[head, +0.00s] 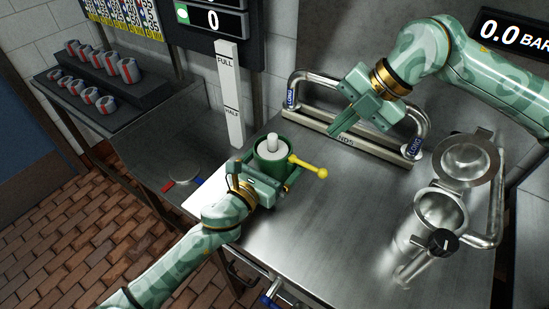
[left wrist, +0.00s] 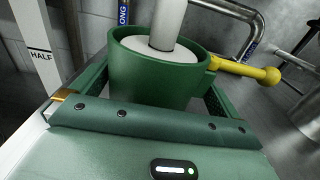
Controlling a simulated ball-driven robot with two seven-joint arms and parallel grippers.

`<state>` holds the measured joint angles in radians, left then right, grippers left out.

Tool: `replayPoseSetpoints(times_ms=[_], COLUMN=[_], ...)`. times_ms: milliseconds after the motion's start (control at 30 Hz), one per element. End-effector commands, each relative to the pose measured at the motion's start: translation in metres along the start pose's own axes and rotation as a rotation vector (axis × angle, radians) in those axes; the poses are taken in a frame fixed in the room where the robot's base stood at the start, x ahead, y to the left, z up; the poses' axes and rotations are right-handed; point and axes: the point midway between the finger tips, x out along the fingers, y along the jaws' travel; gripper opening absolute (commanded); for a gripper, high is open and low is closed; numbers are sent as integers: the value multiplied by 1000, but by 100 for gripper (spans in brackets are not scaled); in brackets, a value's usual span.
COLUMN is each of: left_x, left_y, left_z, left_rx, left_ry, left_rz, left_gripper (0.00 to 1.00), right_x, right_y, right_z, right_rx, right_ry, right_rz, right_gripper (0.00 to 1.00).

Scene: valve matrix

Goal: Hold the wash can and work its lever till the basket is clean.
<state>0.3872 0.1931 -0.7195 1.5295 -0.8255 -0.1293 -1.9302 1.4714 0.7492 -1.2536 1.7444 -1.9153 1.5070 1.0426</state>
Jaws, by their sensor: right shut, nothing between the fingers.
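The wash can (head: 270,154) is a green round can with a white disc and post (head: 272,141) in its top. A yellow lever (head: 310,166) with a ball end sticks out to the right. My left gripper (head: 264,176) has its fingers on both sides of the can and appears shut on it; the can also shows in the left wrist view (left wrist: 155,80), upright between the fingers. The post hides part of the can's inside, and I cannot make out a basket. My right gripper (head: 338,130) is shut and empty, above and right of the can, clear of the lever.
A curved pipe rack (head: 425,125) stands behind the right gripper. Metal vessels (head: 441,208) with a black knob stand at the right. A white FULL/HALF gauge post (head: 230,95) rises behind the can. The steel table (head: 320,230) is clear in front.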

Motion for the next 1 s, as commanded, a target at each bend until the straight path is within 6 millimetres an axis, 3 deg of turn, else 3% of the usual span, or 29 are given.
replayPoseSetpoints(times_ms=[267, 700, 1000], left_x=[-7, -98, -120], left_y=[0, 0, 0], left_z=[-1, -1, 0], left_rx=[1, -2, 0], left_ry=[1, 3, 1], left_rz=[0, 0, 0], left_gripper=[100, 100, 100], right_x=[0, 0, 0], right_y=[0, 0, 0], right_z=[0, 0, 0], right_rx=[0, 0, 0], right_ry=[0, 0, 0], right_rz=[0, 0, 0], right_gripper=[0, 0, 0])
